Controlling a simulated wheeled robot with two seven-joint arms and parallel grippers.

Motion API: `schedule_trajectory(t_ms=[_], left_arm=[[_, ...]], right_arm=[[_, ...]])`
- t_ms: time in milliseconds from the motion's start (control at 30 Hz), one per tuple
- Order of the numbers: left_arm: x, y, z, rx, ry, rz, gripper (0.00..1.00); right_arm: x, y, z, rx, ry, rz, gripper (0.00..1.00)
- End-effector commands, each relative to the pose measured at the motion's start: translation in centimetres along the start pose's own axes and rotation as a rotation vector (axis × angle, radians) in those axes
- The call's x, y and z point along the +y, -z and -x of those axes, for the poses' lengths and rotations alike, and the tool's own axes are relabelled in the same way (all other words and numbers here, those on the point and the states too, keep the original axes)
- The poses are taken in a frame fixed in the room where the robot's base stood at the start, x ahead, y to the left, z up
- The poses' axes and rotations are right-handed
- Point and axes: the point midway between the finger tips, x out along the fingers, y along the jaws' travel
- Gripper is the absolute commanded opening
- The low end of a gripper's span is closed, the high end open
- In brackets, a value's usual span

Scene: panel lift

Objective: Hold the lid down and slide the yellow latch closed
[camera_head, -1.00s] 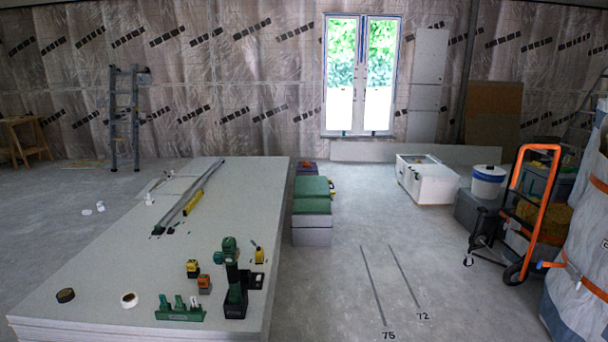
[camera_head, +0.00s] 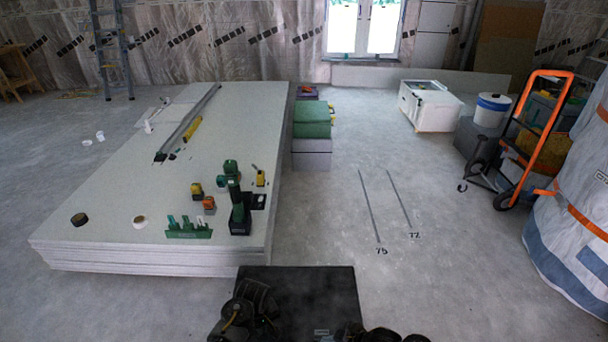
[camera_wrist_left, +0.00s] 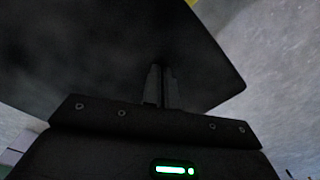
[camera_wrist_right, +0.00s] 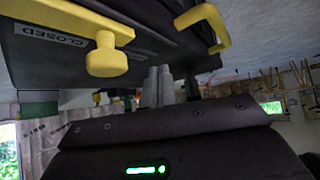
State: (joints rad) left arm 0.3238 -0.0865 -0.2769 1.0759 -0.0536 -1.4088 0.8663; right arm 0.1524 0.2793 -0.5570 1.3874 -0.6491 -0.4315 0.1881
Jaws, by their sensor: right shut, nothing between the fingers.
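A black case with a flat dark lid (camera_head: 310,290) sits at the bottom of the head view. The lid fills much of the left wrist view (camera_wrist_left: 120,50). My left gripper (camera_wrist_left: 160,88) has its fingers together, pointing at the lid; contact is unclear. It is low at the lid's left in the head view (camera_head: 240,318). In the right wrist view, the yellow latch (camera_wrist_right: 107,60) is a bar with a round knob beside a "CLOSED" label. A yellow bracket (camera_wrist_right: 215,25) stands to its right. My right gripper (camera_wrist_right: 158,88) is shut and empty, near the knob.
A stack of pale boards (camera_head: 130,200) lies ahead at left, with tools and a green drill (camera_head: 238,205) on it. Green and grey boxes (camera_head: 312,125) stand beside it. An orange hand truck (camera_head: 540,130) is at right.

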Motion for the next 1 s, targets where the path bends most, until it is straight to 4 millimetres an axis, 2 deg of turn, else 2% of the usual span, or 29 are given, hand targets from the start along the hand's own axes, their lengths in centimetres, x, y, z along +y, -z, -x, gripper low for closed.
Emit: schedule_trajectory(t_ms=[33,333,1000], left_arm=[[-0.3,-0.5,-0.6,-0.01,0.009,-0.002,0.0],[-0.3,-0.5,-0.6,-0.011,0.009,-0.002,0.0],[-0.3,-0.5,-0.6,-0.011,0.009,-0.002,0.0]], right_arm=[[-0.1,0.1,-0.2,0.0,0.0,0.0,0.0],[-0.2,0.6,0.0,0.001,0.0,0.001,0.0],[-0.2,5.5,4.8,0.002,0.0,0.001,0.0]])
